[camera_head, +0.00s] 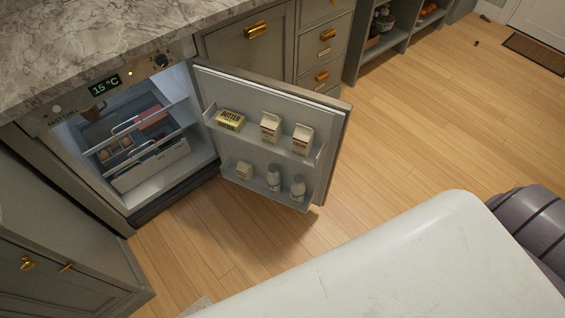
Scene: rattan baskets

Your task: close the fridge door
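The fridge (188,182) is built in under a marble countertop at the left of the head view. Its door (328,148) stands wide open, swung out to the right, with the inner side facing me. The door's shelves hold a gold butter pack (230,119), cartons (270,127) and white bottles (298,187). Inside the fridge, racks and a white drawer (152,167) show. Neither of my grippers is in view.
A large white surface (430,265) fills the lower right, close to the camera. Cabinets with brass handles (256,30) stand behind the door, and another cabinet (60,245) is at the lower left. Wooden floor (420,120) is clear right of the door. A doormat (535,52) lies far right.

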